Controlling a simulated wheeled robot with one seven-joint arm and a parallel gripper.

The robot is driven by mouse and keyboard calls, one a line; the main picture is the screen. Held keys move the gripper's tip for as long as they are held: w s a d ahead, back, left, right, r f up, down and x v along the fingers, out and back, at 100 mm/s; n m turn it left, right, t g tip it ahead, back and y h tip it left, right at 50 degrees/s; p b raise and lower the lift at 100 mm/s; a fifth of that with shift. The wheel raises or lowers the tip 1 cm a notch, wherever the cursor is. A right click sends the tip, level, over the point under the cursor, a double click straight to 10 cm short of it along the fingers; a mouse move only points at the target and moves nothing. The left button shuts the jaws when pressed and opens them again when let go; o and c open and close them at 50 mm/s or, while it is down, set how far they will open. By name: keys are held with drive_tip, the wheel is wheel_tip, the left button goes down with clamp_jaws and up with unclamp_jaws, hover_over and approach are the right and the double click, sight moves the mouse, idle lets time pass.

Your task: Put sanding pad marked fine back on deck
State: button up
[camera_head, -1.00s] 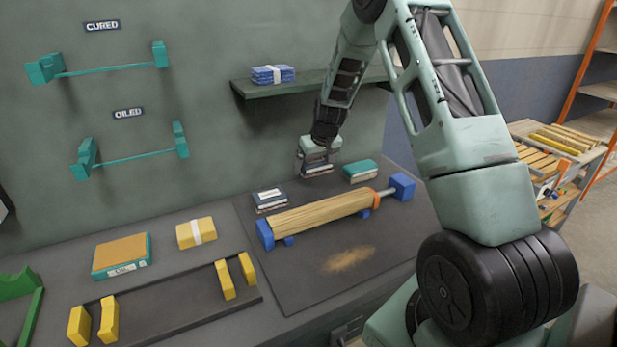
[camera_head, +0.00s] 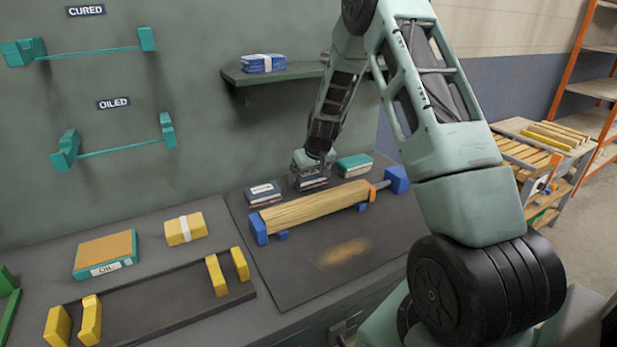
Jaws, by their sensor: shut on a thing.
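My gripper (camera_head: 308,170) is shut on a dark sanding pad (camera_head: 313,184) with a pale lower edge. The held pad is low over the back of the dark deck (camera_head: 290,285), behind the wooden spindle blank; I cannot tell whether it touches the deck. Its marking is not readable. Another dark pad with a white label (camera_head: 263,192) lies just left of it, and a teal-topped pad (camera_head: 354,165) lies to its right. The held pad is between these two.
The wooden blank (camera_head: 315,206) sits between blue holders in front of the pads. A shelf (camera_head: 285,75) with a blue bundle (camera_head: 264,63) is on the wall above. An oil pad (camera_head: 105,254), a yellow block (camera_head: 185,229) and a yellow-posted rack (camera_head: 150,312) stand left.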

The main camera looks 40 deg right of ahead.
drive_tip(key=shift+f+b, duration=0.35)
drive_tip(key=shift+f, duration=0.1)
drive_tip(key=shift+s+f, duration=0.1)
drive_tip(key=o, duration=1)
drive_tip(key=shift+f, duration=0.1)
